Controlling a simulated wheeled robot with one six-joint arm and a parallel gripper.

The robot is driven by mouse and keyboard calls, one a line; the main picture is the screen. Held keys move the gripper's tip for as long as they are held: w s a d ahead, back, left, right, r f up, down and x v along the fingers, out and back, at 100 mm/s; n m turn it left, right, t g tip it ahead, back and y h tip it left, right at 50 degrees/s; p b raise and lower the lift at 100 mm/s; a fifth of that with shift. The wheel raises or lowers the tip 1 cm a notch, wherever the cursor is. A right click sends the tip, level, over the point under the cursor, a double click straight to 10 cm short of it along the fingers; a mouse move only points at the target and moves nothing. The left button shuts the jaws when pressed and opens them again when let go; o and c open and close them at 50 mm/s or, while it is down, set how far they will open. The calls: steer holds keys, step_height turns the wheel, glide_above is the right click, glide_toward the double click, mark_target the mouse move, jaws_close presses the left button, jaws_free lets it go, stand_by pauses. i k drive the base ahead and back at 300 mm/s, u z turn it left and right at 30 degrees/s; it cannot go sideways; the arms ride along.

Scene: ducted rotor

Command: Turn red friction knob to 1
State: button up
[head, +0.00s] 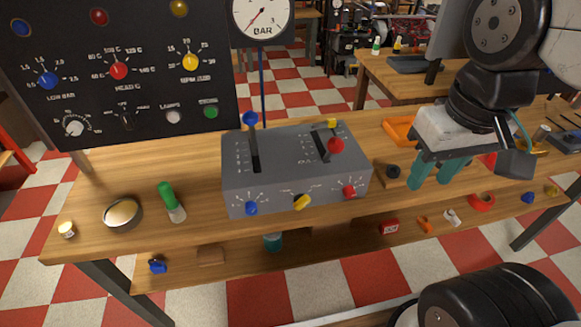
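A red knob (349,191) sits on the sloped front face of the grey control box (232,184), at its right end. White dial marks surround it, but they are too small to read, and I cannot tell which mark it points to. A blue knob (251,208) and a yellow knob (301,202) sit to its left on the same face. My gripper (436,174), with two teal fingers spread apart and nothing between them, hangs to the right of the box, apart from the red knob.
Two levers rise from the box top, with a blue ball (250,118) and a red ball (336,145). A black panel (150,105) with more knobs stands behind left. A green-capped bottle (172,202) and a round tin (122,213) are left; small parts lie right. Space before the box is clear.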

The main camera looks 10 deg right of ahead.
mark_target(349, 191)
steer(key=u, duration=0.1)
steer(key=k, duration=0.75)
steer(key=z, duration=1.15)
